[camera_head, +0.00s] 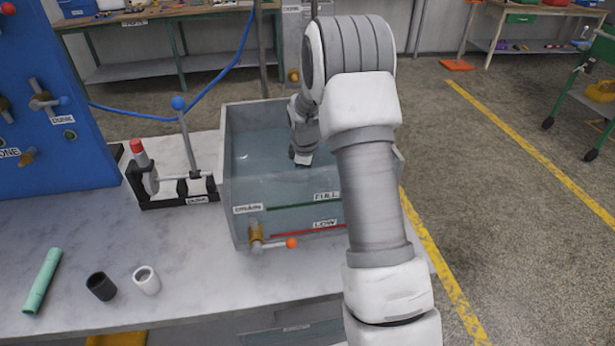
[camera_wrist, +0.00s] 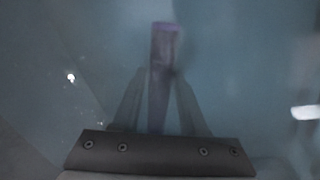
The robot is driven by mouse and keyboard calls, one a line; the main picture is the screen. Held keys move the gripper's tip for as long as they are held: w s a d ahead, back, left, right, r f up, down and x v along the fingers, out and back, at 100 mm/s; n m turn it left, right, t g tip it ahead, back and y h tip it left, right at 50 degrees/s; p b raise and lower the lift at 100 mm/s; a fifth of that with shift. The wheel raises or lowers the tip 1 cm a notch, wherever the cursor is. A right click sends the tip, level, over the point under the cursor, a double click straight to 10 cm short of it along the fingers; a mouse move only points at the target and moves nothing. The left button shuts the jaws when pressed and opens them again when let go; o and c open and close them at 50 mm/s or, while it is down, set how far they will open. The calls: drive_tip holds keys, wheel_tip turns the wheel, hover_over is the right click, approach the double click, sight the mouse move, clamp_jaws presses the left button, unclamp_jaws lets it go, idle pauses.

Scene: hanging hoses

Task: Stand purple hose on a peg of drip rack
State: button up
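The purple hose (camera_wrist: 165,45) shows only in the wrist view, dim and blurred, lying lengthwise between the two fingers of my gripper (camera_wrist: 161,78). The fingers are close on both sides of it, but the murk hides whether they press on it. In the head view my gripper (camera_head: 303,159) points down into the grey tank (camera_head: 232,190), at or in the bluish liquid. My arm hides the tank's right part. I cannot make out a drip rack with pegs in either view.
Left of the tank stand a black fixture (camera_head: 165,200) with an upright blue-knobbed lever and a blue panel (camera_head: 60,130). An orange-tipped valve (camera_head: 258,241) juts from the tank's front.

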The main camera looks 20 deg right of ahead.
drive_tip(key=shift+s+a+f, duration=0.1)
drive_tip(key=shift+s+f, duration=0.3)
drive_tip(key=shift+f, duration=0.25)
drive_tip(key=w+p+v, duration=0.1)
drive_tip(key=p+v, duration=0.1)
drive_tip(key=v, duration=1.1)
drive_tip(key=s+a+r+m+t, duration=0.1)
drive_tip(key=s+a+r+m, duration=0.4)
drive_tip(key=s+r, duration=0.75)
drive_tip(key=s+a+r+m+t, duration=0.1)
drive_tip(key=s+a+m, duration=0.2)
drive_tip(key=s, duration=0.6)
drive_tip(key=s+a+r+m+t+y, duration=0.1)
drive_tip(key=s+a+m, duration=0.1)
drive_tip(key=s, duration=0.7)
drive_tip(key=shift+a+r+m+t, duration=0.3)
drive_tip(key=shift+a+r+m, duration=0.1)
drive_tip(key=shift+m, duration=0.2)
